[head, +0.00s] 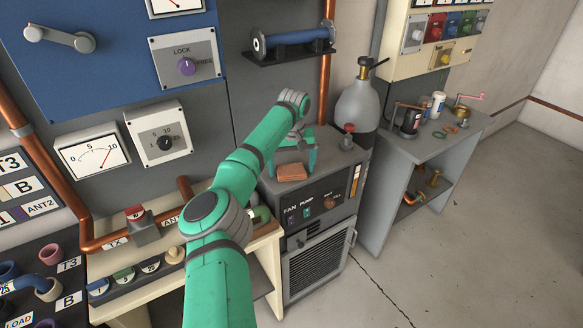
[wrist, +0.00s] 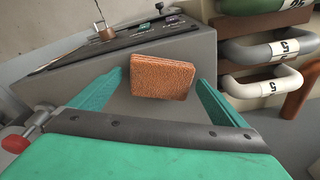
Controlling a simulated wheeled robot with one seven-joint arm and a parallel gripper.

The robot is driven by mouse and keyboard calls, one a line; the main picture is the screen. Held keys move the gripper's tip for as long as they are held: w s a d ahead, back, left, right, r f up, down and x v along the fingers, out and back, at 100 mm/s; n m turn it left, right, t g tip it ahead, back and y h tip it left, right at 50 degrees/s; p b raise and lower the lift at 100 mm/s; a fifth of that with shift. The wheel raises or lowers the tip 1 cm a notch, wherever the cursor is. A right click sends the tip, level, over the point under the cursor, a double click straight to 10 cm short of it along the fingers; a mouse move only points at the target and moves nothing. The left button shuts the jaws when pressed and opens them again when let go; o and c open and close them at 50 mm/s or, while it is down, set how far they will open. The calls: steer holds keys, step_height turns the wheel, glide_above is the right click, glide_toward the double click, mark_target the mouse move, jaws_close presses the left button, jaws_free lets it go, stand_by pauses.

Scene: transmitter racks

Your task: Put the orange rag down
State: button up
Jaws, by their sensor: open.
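The orange rag (head: 291,172) is a small folded block lying on the grey top of the fan and pump cabinet (head: 330,160). In the wrist view the rag (wrist: 162,77) shows between the two green fingers, near the cabinet's front edge. My gripper (head: 296,162) is open above the cabinet top, with a finger on either side of the rag. In the wrist view my gripper (wrist: 160,82) shows clear gaps between the rag and both fingers. My green arm hides part of the cabinet's left side.
A red-handled valve (head: 348,136) stands on the cabinet's right part, with a grey gas cylinder (head: 358,105) behind. A shelf with a blue cylinder (head: 295,37) hangs above. A cream bench (head: 270,245) adjoins at left; a grey side table (head: 440,135) holding small items stands at right.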

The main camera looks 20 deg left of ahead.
mark_target(292, 173)
step_height(292, 173, up, 12)
steer(key=s, duration=0.1)
steer(key=shift+s+d, duration=0.3)
steer(key=shift+d, duration=0.1)
steer(key=shift+f, duration=0.1)
